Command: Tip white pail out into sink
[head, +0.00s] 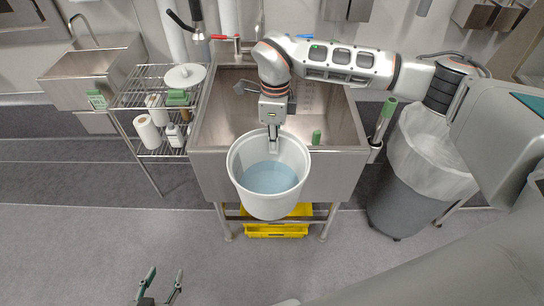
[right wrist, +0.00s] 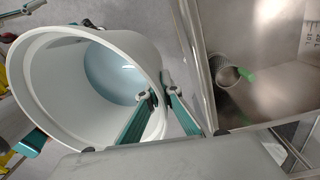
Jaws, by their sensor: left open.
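The white pail (head: 238,178) hangs just in front of the sink's front rim and holds blue liquid (head: 268,177). In the right wrist view the pail (right wrist: 40,62) shows its open mouth and the liquid inside. My right gripper (head: 272,140) grips the pail's far rim. In the right wrist view, one finger of it is inside the pail wall and the other outside. The steel sink (head: 230,110) stands behind the pail, and its basin shows in the right wrist view (right wrist: 275,80). My left gripper (head: 160,287) is open and empty, low at the front.
A wire rack (head: 150,97) with bottles and a paper roll (head: 148,132) stands left of the sink. A lined grey bin (head: 405,195) stands to the right. A yellow crate (head: 262,230) sits beneath the sink. A green-handled item (head: 316,137) is by the sink's front. The front floor is clear.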

